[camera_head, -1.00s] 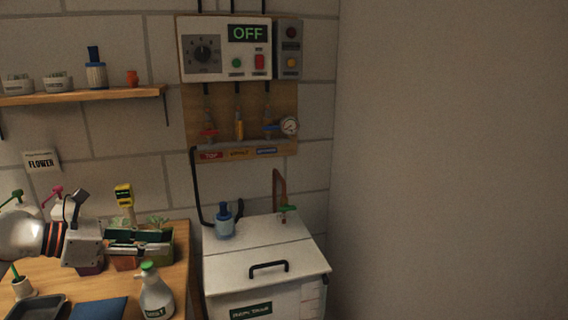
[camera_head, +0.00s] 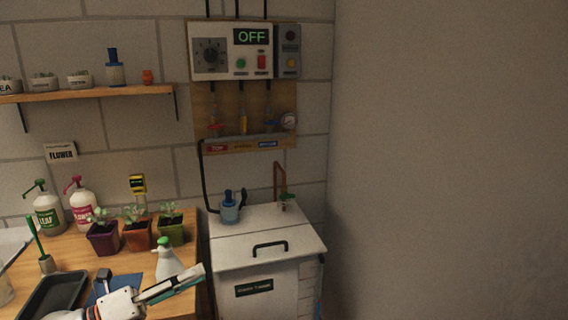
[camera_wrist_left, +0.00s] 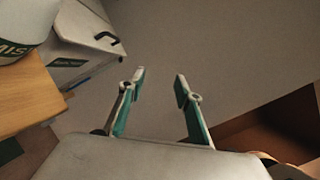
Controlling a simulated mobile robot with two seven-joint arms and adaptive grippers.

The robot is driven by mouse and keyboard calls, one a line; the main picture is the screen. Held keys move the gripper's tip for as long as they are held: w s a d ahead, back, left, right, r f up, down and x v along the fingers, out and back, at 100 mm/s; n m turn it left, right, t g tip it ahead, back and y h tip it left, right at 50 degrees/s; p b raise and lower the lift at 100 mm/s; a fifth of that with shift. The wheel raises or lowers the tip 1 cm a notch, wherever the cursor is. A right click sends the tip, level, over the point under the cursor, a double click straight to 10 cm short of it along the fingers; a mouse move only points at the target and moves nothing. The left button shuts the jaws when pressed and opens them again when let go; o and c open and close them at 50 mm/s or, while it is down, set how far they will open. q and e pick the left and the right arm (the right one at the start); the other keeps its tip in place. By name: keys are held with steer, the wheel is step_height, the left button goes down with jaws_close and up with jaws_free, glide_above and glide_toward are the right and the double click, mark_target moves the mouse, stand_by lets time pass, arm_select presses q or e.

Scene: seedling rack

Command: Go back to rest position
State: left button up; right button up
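My left gripper (camera_head: 172,285) is low in the head view, in front of the bench beside the white spray bottle (camera_head: 167,262). In the left wrist view its two fingers (camera_wrist_left: 160,88) stand apart with nothing between them, over bare floor. Seedlings in a purple pot (camera_head: 103,239), an orange pot (camera_head: 138,236) and a green pot (camera_head: 171,232) stand in a row on the wooden bench (camera_head: 70,250). My right gripper is not in view.
A white tank with a black handle (camera_head: 268,235) stands right of the bench and carries a blue bottle (camera_head: 229,208). A dark tray (camera_head: 52,297) and pump bottles (camera_head: 48,212) are on the bench. A control box reading OFF (camera_head: 230,52) hangs above.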

arm_select(q)
steer(key=s+a+f+n+t+y, duration=0.1)
steer(key=s+f+n+t+y, duration=0.2)
steer(key=f+n, duration=0.45)
steer(key=s+a+f+n+y, duration=0.1)
steer(key=s+f+n+y, duration=0.1)
steer(key=f+n+y, duration=0.4)
steer(key=s+a+f+n+t+y, duration=0.1)
steer(key=s+f+n+t+y, duration=0.15)
steer(key=f+n, duration=0.65)
steer(key=s+d+f+n+g+y, duration=0.1)
steer(key=s+d+f+n+g, duration=0.1)
steer(key=s+f+n+g, duration=0.4)
steer(key=s+f+n, duration=0.3)
steer(key=s+f, duration=0.4)
steer(key=s, duration=0.1)
steer(key=shift+s+d+f+n+y, duration=0.15)
steer(key=shift+d+f+n+y, duration=0.2)
steer(key=shift+f, duration=0.05)
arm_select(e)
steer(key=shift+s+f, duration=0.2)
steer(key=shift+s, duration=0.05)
